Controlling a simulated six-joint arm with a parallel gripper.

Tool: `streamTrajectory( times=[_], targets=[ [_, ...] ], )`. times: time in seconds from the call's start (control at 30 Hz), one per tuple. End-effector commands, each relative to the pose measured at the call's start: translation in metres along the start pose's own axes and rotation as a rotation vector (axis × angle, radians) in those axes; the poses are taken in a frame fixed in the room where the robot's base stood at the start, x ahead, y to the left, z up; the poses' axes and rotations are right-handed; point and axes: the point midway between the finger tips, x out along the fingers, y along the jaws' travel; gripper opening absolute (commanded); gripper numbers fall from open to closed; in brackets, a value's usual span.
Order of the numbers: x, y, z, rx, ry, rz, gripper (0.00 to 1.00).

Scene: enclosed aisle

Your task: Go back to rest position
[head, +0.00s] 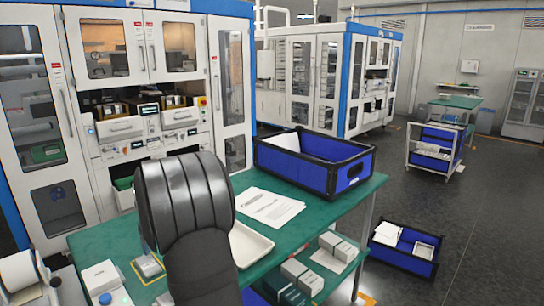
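A dark, ribbed part of my arm rises in the lower middle of the head view, in front of the green-topped table (330,192). My gripper's fingers do not show, so I cannot see whether it holds anything. The arm hides part of the table top and part of a white tray (250,244) beside it.
A blue crate (345,178) with black edges stands on the table's far end, beside papers (268,207). Another blue crate (403,264) lies on the floor at right. White machine cabinets (235,85) stand behind. Open floor lies right.

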Motion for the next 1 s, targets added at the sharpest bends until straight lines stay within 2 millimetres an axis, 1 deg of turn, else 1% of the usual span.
streamTrajectory(
  times=[0.03, 0.37, 0.5, 0.93, 1.0],
  targets=[
    [-0.008, 0.008, 0.004, 0.003, 0.002, 0.001, 0.71],
    [-0.054, 0.05, 0.025, 0.003, 0.003, 0.002, 0.71],
    [-0.051, 0.079, 0.029, 0.015, -0.003, 0.005, 0.71],
    [-0.056, 0.163, 0.046, 0.048, 0.0, 0.018, 0.71],
    [-0.043, 0.153, 0.039, 0.041, -0.003, 0.013, 0.71]
  ],
)
